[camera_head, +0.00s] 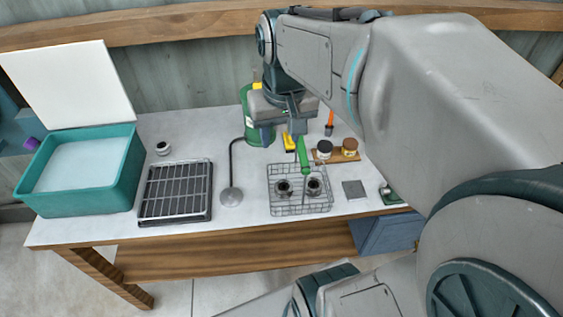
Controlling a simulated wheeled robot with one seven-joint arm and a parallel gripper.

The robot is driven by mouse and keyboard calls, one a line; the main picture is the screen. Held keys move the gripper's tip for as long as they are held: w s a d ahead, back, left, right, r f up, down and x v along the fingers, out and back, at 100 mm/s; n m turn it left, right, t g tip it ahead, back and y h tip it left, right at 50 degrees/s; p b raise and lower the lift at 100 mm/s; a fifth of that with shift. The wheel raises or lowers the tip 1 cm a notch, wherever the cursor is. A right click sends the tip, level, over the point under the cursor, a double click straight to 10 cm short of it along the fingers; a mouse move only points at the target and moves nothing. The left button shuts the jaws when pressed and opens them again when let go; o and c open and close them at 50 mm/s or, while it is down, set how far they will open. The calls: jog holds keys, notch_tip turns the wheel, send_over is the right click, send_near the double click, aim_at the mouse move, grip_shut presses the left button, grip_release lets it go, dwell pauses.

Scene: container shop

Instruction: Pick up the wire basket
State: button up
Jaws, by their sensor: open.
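The wire basket (301,208) is a shallow rectangular grid of thin grey wire near the front of the table, right of the middle. Two dark round parts (284,188) with lighter centres show within its outline. A green-handled tool (304,156) stands at its back edge; I cannot tell if it is inside or behind. My gripper (284,128) is open, over the back of the table beyond the basket and apart from it. My gripper's fingertips are small and partly unclear.
A black rack tray (175,216), a lamp-like grey disc (231,196) on a bent stem and a teal tub (128,185) lie left. A green can (250,118), yellow item (290,144) and wooden board with jars (344,157) stand behind. A grey square (354,189) lies right.

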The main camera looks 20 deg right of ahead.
jog(key=m+g+b, duration=0.2)
jog(key=b, duration=0.1)
send_near(301, 146)
jog(key=shift+s+a+f, duration=0.1)
jog(key=shift+s, duration=0.1)
notch_tip(301, 146, down, 7)
jog(key=shift+f, duration=0.25)
jog(key=shift+w+d+f, duration=0.1)
jog(key=shift+f, duration=1.25)
jog(key=shift+w+d+f, duration=0.1)
jog(key=shift+d+f, duration=0.05)
jog(key=shift+f, duration=1.2)
jog(key=shift+r, duration=0.1)
grip_shut()
